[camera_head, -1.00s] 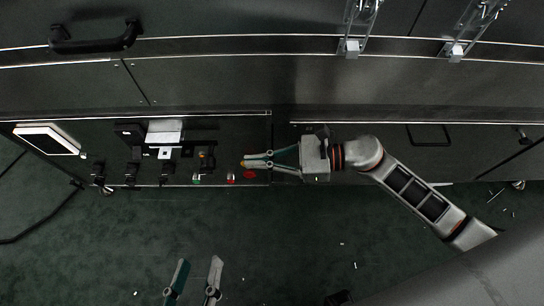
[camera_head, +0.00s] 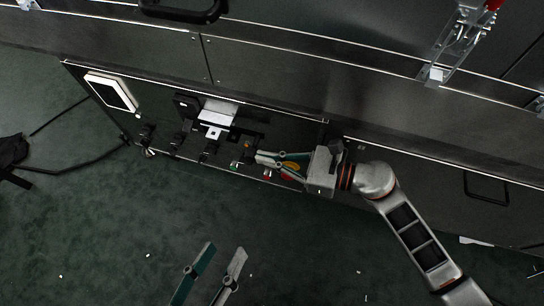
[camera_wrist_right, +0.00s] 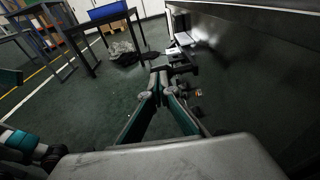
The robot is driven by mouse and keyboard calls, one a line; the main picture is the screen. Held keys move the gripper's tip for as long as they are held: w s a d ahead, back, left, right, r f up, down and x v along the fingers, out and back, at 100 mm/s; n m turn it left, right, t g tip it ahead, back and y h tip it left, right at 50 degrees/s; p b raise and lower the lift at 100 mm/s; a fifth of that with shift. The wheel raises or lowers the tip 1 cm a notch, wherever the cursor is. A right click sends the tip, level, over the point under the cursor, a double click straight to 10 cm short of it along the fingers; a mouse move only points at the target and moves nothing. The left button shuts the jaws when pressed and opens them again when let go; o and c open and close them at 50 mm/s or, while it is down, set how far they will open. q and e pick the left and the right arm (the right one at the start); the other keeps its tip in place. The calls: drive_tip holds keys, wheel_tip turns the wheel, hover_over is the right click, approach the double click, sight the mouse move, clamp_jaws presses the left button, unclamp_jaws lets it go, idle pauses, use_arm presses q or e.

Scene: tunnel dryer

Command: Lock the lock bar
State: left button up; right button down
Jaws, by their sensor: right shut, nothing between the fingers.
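The machine's dark control panel (camera_head: 170,130) carries a white-framed screen (camera_head: 112,92), black switch handles and small coloured buttons. A dark bar with a pale block (camera_head: 217,112) sits on it. I cannot tell for sure which part is the lock bar. My right gripper (camera_head: 257,157) is shut and empty, its tips pointing left at the panel near the green button (camera_head: 234,165); contact cannot be told. It also shows in the right wrist view (camera_wrist_right: 161,80). It partly covers a red and yellow part (camera_head: 290,169). My left gripper (camera_head: 224,249) is open and empty, low over the floor.
A metal latch (camera_head: 440,70) with a red end and a black handle (camera_head: 184,10) are on the machine above. A black cable (camera_head: 85,165) lies at left. The right wrist view shows a blue bin (camera_wrist_right: 107,11) on a table.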

sight(254, 154)
drive_tip(key=x, duration=0.3)
drive_tip(key=r+x, duration=0.1)
drive_tip(key=x, duration=0.1)
drive_tip(key=shift+a, duration=0.5)
use_arm(q)
drive_tip(key=shift+a+f+m, duration=0.1)
drive_tip(key=shift+a+m, duration=0.2)
drive_tip(key=shift+a, duration=0.05)
use_arm(e)
drive_tip(key=shift+d, duration=0.15)
use_arm(q)
drive_tip(key=shift+d, duration=0.1)
use_arm(e)
drive_tip(key=v, duration=1.2)
drive_tip(key=shift+w, duration=0.1)
